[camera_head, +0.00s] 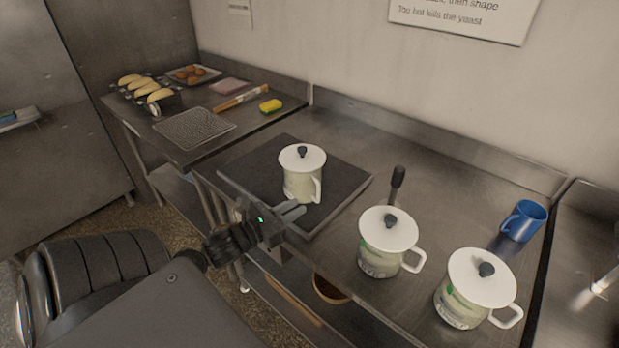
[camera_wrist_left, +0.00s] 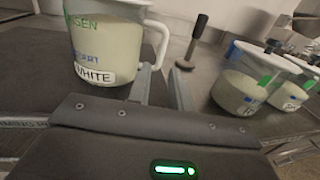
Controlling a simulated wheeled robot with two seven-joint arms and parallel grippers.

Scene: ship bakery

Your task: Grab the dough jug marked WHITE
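The jug marked WHITE (camera_head: 299,186) stands upright with its lid on, on a dark square plate on the counter. Its WHITE label and pale contents show in the left wrist view (camera_wrist_left: 108,48), with its handle on the right. My left gripper (camera_head: 292,214) is low at the jug's near side, close to the handle. In the wrist view its two fingers (camera_wrist_left: 162,88) are apart with nothing clamped between them; the handle's lower end is just past the left finger. I cannot tell whether they touch. My right gripper is not in view.
Two similar lidded jugs, one in the middle (camera_head: 381,262) and one at the right (camera_head: 462,307), stand nearby. A black-handled tool (camera_head: 397,178) stands behind them. A blue mug (camera_head: 523,220) is at the right. The dark plate (camera_head: 345,178) has bare room around the jug.

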